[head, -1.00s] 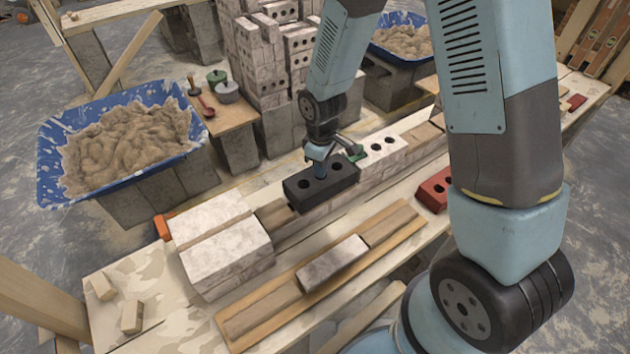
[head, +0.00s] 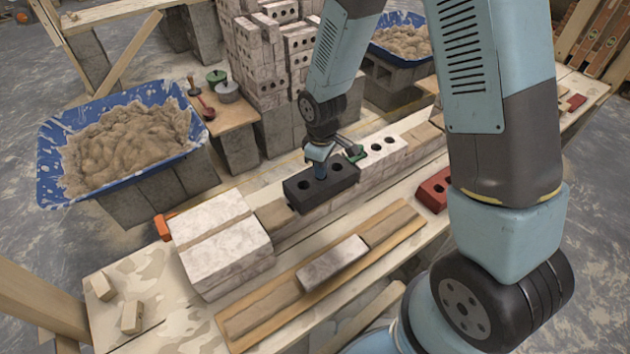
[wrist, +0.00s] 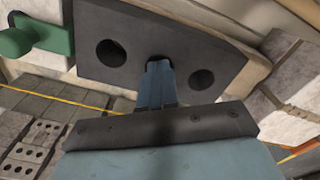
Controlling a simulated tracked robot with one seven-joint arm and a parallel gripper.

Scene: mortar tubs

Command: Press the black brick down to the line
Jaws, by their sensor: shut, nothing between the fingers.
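The black brick (head: 308,190) sits on the low wall of pale bricks, beside a white holed brick (head: 384,147). In the wrist view the black brick (wrist: 222,48) shows two open holes and a middle one behind my fingertips. My gripper (head: 320,172) is shut and empty, pointing down onto the middle of the brick's top. In the wrist view my gripper (wrist: 157,70) meets the brick at the middle hole; I cannot tell whether the tips are inside it. A yellow line (wrist: 65,99) crosses the wrist view past the brick. The brick's height against the line cannot be told.
A green piece (head: 355,153) sits near the black brick's right end. Stacked white blocks (head: 222,247) stand at the wall's left end, with an orange block (head: 163,228) behind. A red brick (head: 433,190) lies right. A blue mortar tub (head: 52,165) stands left.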

